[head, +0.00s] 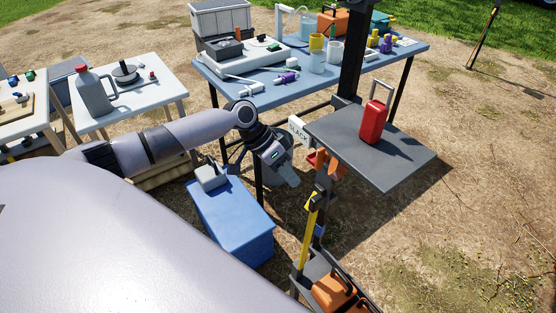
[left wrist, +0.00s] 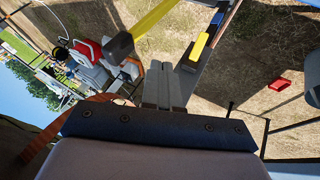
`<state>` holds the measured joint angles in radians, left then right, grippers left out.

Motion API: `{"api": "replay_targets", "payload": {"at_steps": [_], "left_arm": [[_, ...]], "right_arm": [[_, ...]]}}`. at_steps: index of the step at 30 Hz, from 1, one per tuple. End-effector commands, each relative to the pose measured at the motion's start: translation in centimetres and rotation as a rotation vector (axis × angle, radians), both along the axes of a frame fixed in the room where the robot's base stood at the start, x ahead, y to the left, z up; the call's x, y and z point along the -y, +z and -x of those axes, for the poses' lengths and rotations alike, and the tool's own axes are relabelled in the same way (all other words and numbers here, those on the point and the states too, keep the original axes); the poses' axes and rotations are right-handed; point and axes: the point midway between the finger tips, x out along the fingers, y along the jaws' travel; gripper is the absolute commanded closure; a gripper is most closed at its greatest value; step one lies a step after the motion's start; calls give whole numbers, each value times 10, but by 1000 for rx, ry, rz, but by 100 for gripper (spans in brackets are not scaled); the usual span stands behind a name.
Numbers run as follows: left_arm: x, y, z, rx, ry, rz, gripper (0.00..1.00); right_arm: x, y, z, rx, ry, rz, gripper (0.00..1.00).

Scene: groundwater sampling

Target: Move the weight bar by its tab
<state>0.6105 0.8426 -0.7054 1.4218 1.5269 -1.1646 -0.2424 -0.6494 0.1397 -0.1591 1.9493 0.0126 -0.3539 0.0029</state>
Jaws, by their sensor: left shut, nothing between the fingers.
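I cannot tell for sure which piece is the weight bar. A yellow bar (head: 309,231) stands upright along the dark post in the head view, with a black piece near its top. A yellow bar with a dark end (left wrist: 152,20) also shows at the top of the left wrist view. My left gripper (head: 291,180) hangs left of the post, near orange pieces (head: 318,162) and a white sign reading SLACK (head: 298,131). In the left wrist view its fingers (left wrist: 164,88) are together and empty. My right gripper is not in view.
A red block with a metal handle (head: 373,122) stands on a dark shelf (head: 405,163). A blue bin (head: 230,215) is below my left arm. A blue table (head: 255,97) with several instruments stands behind. An orange case (head: 334,291) sits at the post's foot. Open ground lies right.

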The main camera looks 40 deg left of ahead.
Motion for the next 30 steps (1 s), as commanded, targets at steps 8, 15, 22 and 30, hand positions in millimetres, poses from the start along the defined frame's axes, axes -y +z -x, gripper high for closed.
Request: {"api": "replay_targets", "payload": {"at_steps": [8,15,22,30], "left_arm": [[36,-12,7,0,-2,-1,100],[46,-14,11,1,1,-2,100],[46,-14,11,0,0,-1,100],[48,-14,7,5,-1,-9,100]], "right_arm": [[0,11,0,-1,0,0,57],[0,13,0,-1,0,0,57],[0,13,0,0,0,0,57],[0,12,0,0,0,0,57]]}}
